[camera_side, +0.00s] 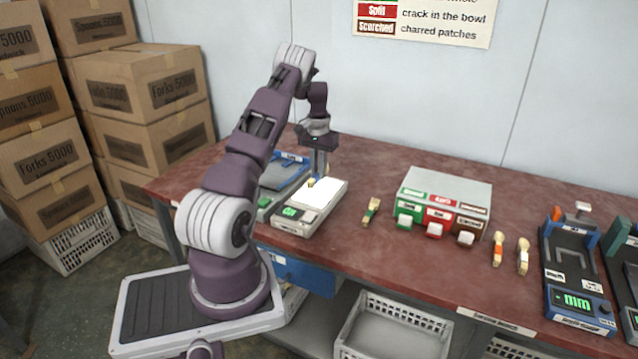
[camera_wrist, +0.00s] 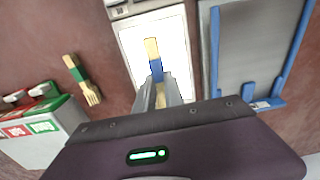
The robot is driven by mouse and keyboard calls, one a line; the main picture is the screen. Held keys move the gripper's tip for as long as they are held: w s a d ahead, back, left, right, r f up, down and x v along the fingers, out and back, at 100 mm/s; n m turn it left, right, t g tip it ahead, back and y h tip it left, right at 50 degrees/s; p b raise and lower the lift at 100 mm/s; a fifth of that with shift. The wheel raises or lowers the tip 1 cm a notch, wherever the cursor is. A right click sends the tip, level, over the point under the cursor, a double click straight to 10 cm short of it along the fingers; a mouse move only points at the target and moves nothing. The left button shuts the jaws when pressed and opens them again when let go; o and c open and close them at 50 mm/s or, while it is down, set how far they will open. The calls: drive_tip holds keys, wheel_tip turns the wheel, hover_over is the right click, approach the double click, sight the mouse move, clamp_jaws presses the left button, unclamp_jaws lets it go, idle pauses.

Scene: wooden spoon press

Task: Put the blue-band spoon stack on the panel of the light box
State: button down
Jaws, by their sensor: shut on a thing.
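The blue-band spoon stack (camera_wrist: 156,70) is between the fingers of my gripper (camera_wrist: 158,95) in the wrist view, with its pale wooden end pointing away from the gripper. The lit white panel of the light box (camera_wrist: 170,40) lies behind it. In the side view my gripper (camera_side: 318,174) points down at the back left part of the light box (camera_side: 296,222), over its bright panel. Only a small wooden bit of the stack (camera_side: 311,183) shows there. I cannot tell whether the stack touches the panel. The gripper hides part of the stack.
A blue-railed tray device (camera_wrist: 250,50) stands beside the light box. A green-band wooden stack (camera_side: 371,211) lies to its right, then a grey sorting box (camera_side: 446,180) with coloured labels. Orange-band (camera_side: 497,249) and white-band (camera_side: 523,256) stacks lie farther right by a press (camera_side: 575,265).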

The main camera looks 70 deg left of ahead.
drive_tip(key=shift+f, duration=1.9)
drive_tip(key=c, duration=1.4)
unclamp_jaws()
drive_tip(key=shift+f, duration=0.1)
drive_tip(key=shift+c, duration=0.2)
